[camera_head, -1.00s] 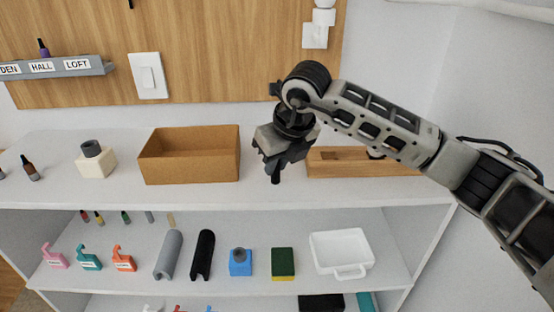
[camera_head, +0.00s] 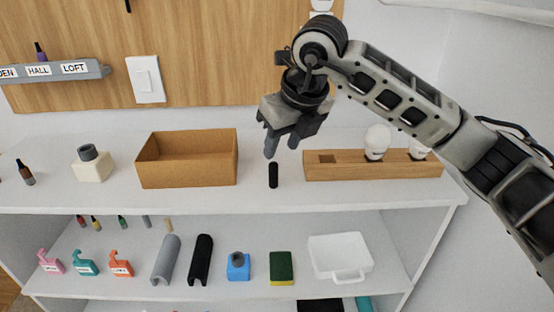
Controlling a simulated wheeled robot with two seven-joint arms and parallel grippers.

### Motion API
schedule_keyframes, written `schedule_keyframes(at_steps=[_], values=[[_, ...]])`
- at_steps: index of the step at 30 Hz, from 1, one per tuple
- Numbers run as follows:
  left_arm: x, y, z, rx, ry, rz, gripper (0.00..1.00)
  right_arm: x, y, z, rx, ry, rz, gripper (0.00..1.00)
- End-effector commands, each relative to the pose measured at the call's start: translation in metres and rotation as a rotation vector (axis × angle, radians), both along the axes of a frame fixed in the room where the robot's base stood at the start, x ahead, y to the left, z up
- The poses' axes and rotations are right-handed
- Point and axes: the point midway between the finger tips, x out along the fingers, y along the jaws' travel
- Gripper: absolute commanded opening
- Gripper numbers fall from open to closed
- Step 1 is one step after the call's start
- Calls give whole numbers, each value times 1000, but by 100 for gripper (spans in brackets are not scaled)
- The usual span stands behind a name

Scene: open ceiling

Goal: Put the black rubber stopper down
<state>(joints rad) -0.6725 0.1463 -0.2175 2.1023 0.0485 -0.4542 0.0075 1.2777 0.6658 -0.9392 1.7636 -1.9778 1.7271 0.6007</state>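The black rubber stopper (camera_head: 273,175) stands upright on the white top shelf, between the brown open box and the wooden block. My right gripper (camera_head: 281,150) is above it, with its two fingers apart and nothing between them. The fingertips are clear of the stopper. My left gripper is not in view.
The brown box (camera_head: 187,183) is left of the stopper, and the wooden block (camera_head: 345,172) with white bulbs (camera_head: 376,141) is to the right. A cream bottle (camera_head: 92,168) stands further left. The shelf (camera_head: 250,202) is bare in front of the stopper.

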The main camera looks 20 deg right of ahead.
Motion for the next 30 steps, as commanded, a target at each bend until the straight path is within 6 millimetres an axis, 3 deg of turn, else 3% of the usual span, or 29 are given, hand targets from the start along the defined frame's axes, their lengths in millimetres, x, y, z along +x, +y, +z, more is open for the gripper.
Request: schedule_keyframes(at_steps=[4, 9, 19, 23, 27, 30], values=[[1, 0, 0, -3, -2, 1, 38, -10, -3, 26, 0, -3, 2, 39], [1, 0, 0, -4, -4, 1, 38, -16, -5, 41, 0, 0, 0, 39], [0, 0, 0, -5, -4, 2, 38, -20, 2, 38, 24, 15, 25, 39], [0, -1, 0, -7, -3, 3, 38, -37, 45, 7, 186, 98, 156, 39], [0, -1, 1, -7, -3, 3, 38, -87, 127, -25, 613, 264, 351, 39], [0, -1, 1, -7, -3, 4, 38, -124, 174, -18, 1017, 383, 392, 39]])
